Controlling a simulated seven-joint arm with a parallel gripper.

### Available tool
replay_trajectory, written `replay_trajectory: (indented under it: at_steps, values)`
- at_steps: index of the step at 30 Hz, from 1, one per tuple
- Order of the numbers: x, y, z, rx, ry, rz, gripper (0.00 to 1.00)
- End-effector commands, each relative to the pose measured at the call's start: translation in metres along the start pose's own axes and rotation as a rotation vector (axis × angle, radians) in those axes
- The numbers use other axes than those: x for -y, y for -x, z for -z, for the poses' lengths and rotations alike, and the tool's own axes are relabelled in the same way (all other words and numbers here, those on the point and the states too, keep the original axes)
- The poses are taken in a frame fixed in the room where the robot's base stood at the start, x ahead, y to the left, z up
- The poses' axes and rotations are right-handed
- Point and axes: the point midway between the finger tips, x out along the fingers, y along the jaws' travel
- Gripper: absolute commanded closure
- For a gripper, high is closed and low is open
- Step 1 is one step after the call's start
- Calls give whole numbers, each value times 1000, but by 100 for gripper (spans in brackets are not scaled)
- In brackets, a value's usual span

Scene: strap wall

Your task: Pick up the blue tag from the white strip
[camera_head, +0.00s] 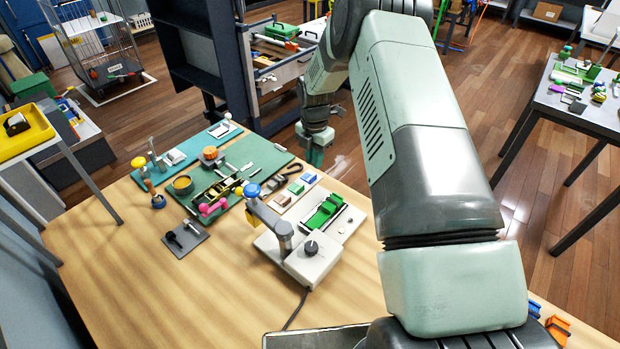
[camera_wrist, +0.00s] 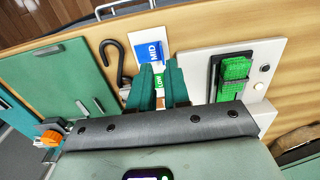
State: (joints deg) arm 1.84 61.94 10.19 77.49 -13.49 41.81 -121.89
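The blue tag (camera_wrist: 151,52), marked MID, lies on the white strip (camera_wrist: 150,35) in the wrist view. A green tag (camera_wrist: 158,81), marked LOW, lies beside it, partly hidden by my fingers. The blue tag shows just beyond the fingertips. In the head view my gripper (camera_head: 315,155) hangs over the table's far edge.
A black hook (camera_wrist: 112,65) lies left of the strip in the wrist view. A white plate with a green strapped block (camera_wrist: 235,78) is on the right. The head view shows a blue-topped post (camera_head: 253,190) near the tags and a crowded green mat (camera_head: 262,155). The front-left tabletop is clear.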

Motion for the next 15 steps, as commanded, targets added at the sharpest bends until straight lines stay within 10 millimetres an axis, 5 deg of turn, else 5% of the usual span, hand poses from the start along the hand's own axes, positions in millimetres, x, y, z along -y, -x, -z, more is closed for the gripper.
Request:
replay_trajectory:
  at_steps: [15]
  values:
    - [2,-54,5,1,1,0,84]
